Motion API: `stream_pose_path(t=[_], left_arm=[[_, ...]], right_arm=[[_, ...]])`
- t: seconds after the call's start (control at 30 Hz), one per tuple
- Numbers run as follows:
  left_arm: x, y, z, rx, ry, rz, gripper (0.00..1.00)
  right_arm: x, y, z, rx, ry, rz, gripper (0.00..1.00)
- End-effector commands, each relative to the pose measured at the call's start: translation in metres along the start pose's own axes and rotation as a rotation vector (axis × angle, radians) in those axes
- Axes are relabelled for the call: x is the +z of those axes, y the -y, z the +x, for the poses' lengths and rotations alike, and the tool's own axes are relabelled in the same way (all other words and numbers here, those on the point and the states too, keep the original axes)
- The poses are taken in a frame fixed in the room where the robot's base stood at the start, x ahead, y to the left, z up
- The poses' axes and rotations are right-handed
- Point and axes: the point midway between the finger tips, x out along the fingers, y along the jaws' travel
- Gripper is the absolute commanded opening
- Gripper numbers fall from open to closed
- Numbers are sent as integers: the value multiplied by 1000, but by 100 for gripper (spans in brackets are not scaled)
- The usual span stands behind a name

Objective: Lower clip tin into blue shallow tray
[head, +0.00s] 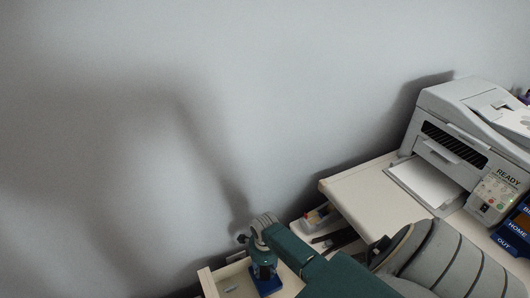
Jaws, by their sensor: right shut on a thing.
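My right gripper (263,262) is at the lower middle of the head view, at the end of a teal arm, pointing down. It is shut on a small dark blue thing (268,286), which looks like the clip tin. The fingers and wrist hide much of it, so its full shape is unclear. It is over or inside a cream open-topped box or drawer (208,284); I cannot tell whether it touches the bottom. My left gripper is not in view.
A small light object (232,289) lies in the cream box. A cream desk top (365,200) holds a printer (470,145) and a blue labelled organiser (515,232) at right. An open compartment with small items (318,217) is beside the desk. A grey wall stands close behind.

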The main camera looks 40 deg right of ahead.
Motion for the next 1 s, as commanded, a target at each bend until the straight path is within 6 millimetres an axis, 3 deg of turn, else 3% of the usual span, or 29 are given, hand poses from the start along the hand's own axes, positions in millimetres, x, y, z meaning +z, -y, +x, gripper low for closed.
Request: stream_pose_path(t=[0.87,0.9,1.0], left_arm=[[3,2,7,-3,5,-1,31],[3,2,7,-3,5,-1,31],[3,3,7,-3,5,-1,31]], right_arm=[[0,0,10,0,0,0,6],[0,0,10,0,0,0,39],[0,0,10,0,0,0,55]])
